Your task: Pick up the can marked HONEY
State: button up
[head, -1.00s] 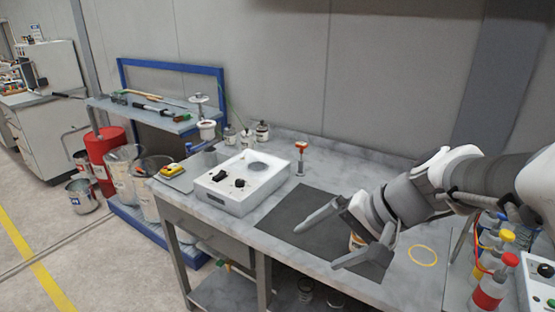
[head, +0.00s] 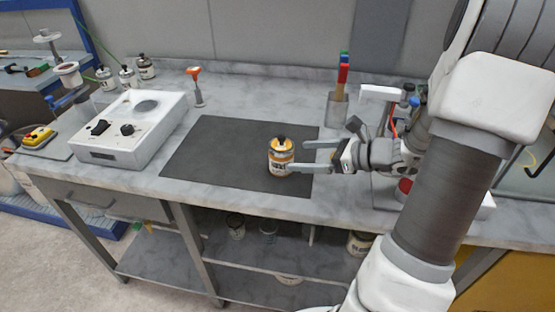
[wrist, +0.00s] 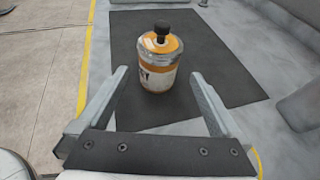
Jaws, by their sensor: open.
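An orange and white can with a black knob on its lid (head: 281,158) stands upright on the dark mat (head: 215,155). It also shows in the wrist view (wrist: 160,62), where the last letters on its label look like "EY"; the full word is not readable. My gripper (head: 298,155) comes in from the right, low over the mat, open and empty. In the wrist view my gripper's fingertips (wrist: 160,73) lie to either side of the can's lower part, with a gap on both sides. I cannot tell how far the can is between them.
A white box with black knobs (head: 135,128) stands left of the mat, with an orange-topped tool (head: 196,85) behind it. A cup with colored handles (head: 338,105) stands behind my gripper. Several small cans (head: 127,76) are at the back left. The mat around the can is clear.

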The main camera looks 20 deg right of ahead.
aim_at(291, 155)
jog(key=b+x, duration=0.1)
jog(key=x, duration=0.6)
jog(key=shift+a, duration=0.1)
jog(key=shift+c, duration=0.3)
jog(key=c, duration=1.4)
jog(key=shift+c, duration=0.5)
